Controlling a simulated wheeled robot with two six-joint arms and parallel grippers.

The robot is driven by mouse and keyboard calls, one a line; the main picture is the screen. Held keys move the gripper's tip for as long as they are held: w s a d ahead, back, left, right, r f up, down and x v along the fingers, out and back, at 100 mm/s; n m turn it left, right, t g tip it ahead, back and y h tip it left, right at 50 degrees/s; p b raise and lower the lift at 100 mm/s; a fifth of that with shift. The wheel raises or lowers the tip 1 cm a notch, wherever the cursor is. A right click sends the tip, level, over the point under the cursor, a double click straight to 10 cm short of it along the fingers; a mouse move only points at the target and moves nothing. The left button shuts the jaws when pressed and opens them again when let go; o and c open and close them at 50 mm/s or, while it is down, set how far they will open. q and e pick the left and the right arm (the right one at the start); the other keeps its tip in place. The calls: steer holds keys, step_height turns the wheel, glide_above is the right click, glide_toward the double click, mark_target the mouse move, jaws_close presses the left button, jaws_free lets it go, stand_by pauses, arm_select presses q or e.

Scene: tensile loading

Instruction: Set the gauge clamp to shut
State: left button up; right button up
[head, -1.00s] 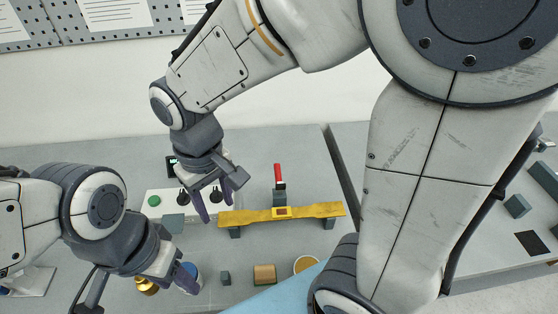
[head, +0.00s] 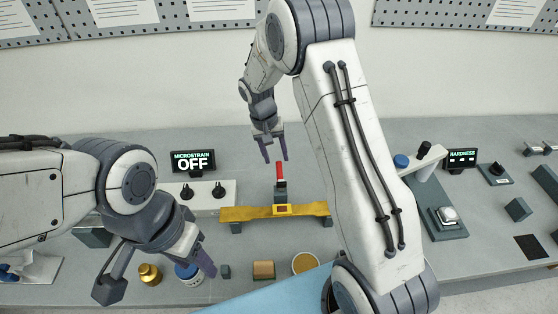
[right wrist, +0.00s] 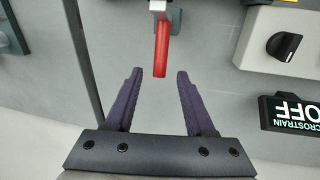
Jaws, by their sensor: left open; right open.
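The gauge clamp (head: 280,193) is a small grey block with a red lever (head: 281,172), behind the middle of a yellow bar (head: 245,213). The lever points up in the head view. My right gripper (head: 275,159) is open and empty, just behind and above the lever tip. In the right wrist view the red lever (right wrist: 161,50) lies ahead of the gap between the open fingers (right wrist: 158,72), apart from both. My left gripper (head: 202,262) is open at the front left, near a blue-lidded jar (head: 188,277); its fingers are partly hidden.
A white box with black knobs (head: 226,197) stands left of the clamp. Its display (head: 193,162) reads MICROSTRAIN OFF. Brass weight (head: 149,275), small grey block (head: 226,271), brown block (head: 263,270) and round dish (head: 305,263) stand in front. A hardness tester (head: 436,205) is at right.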

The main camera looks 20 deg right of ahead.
mark_target(278, 165)
steer(key=shift+s+d+f+p, duration=0.1)
steer(key=shift+d+f+p, duration=0.1)
steer(key=shift+f, duration=0.8)
steer(key=shift+s+d+f+p, duration=0.1)
steer(key=shift+d+f+p, duration=0.05)
steer(key=shift+f, duration=0.8)
jaws_close()
steer(key=shift+w, duration=0.1)
